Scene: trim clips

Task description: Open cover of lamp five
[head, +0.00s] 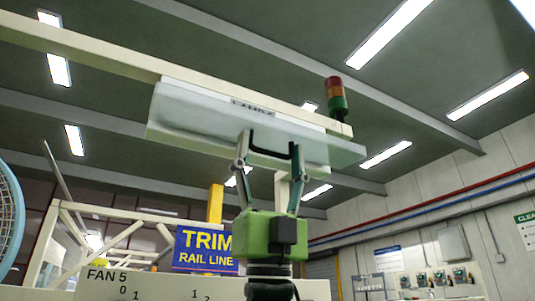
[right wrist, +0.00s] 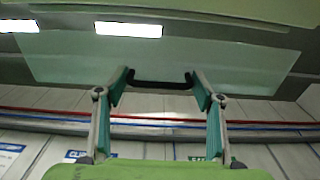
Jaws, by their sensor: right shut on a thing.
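The lamp cover (head: 190,117) is a long pale translucent panel under a cream overhead beam. My left gripper is not in view.
A cream beam (head: 70,42) runs above the cover. A red and green signal light (head: 336,100) stands at the beam's right end. A blue "TRIM RAIL LINE" sign (head: 206,249) and a "FAN 5" panel (head: 150,288) are lower left. A blue fan guard (head: 10,220) is at the left edge.

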